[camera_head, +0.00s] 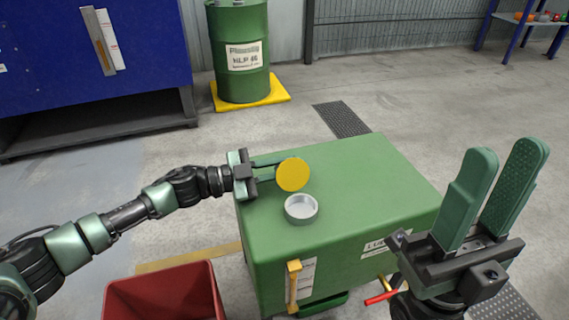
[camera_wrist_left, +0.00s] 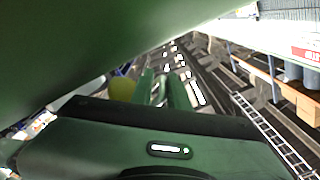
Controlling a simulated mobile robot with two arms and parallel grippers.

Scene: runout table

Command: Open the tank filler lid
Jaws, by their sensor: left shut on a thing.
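The green tank (camera_head: 370,185) stands in the middle of the head view. A round yellow lid (camera_head: 293,174) stands raised on edge above its top. The round grey filler neck (camera_head: 301,209) is uncovered in front of the lid, and its pale inside shows. My left gripper (camera_head: 277,168) reaches in from the left, low over the tank top, and is shut on the lid. In the left wrist view, part of the yellow lid (camera_wrist_left: 122,89) shows beside the fingers of the left gripper (camera_wrist_left: 166,92). My right gripper (camera_head: 505,165) is open and empty at the right.
A red bin (camera_head: 163,293) stands at the front left. A yellow handle (camera_head: 294,287) is on the tank's front, and a red-handled valve (camera_head: 380,297) sits low at its right. A green drum (camera_head: 240,60) and a blue cabinet (camera_head: 60,50) stand behind.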

